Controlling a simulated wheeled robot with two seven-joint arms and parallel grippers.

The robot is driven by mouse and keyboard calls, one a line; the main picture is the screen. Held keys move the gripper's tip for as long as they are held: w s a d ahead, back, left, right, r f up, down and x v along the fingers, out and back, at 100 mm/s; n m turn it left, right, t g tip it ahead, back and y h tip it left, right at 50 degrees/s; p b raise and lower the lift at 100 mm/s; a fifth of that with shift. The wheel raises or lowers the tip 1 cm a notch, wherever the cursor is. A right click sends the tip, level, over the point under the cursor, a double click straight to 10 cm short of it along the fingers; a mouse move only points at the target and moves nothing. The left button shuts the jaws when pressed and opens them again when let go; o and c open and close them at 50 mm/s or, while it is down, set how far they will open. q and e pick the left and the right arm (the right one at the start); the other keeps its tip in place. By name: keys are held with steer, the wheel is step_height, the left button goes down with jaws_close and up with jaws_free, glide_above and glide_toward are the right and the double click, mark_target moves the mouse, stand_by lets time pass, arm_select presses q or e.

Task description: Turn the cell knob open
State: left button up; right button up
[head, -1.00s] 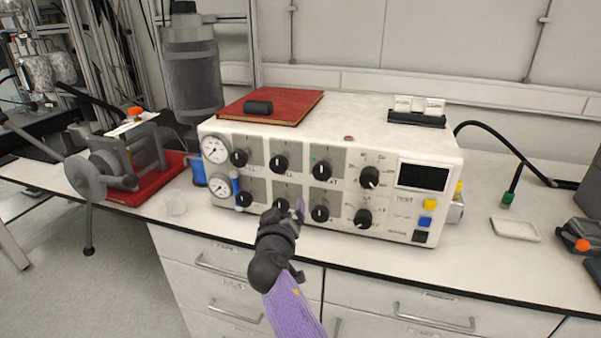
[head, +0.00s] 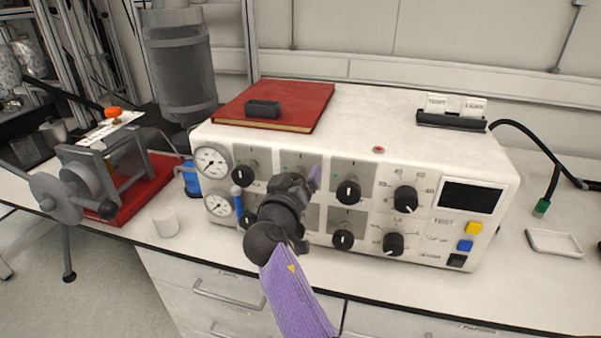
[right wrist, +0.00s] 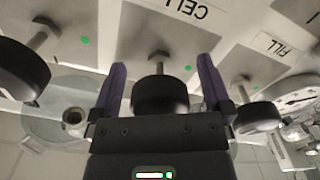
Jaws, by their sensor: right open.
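The cell knob (right wrist: 160,95) is a black round knob on a metal stem, below the upside-down "CELL" label in the right wrist view. My right gripper (right wrist: 161,66) is open, with one purple finger on each side of this knob. Small gaps show between fingers and knob. In the head view, my right gripper (head: 304,178) is in front of the middle of the white panel's upper row and hides the cell knob. One purple fingertip shows there. A green dot lies beside the knob's stem. My left gripper is in neither view.
A neighbouring knob (right wrist: 258,117) under "FILL" and another knob (right wrist: 22,70) flank the fingers closely. On the white unit (head: 360,120) lie a red book (head: 300,95) and a black holder (head: 450,122). Gauges (head: 212,162) are at its left. A small white cup (head: 165,222) stands on the bench.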

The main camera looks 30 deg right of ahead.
steer(key=shift+a, duration=0.1)
steer(key=shift+c, duration=0.5)
steer(key=c, duration=1.2)
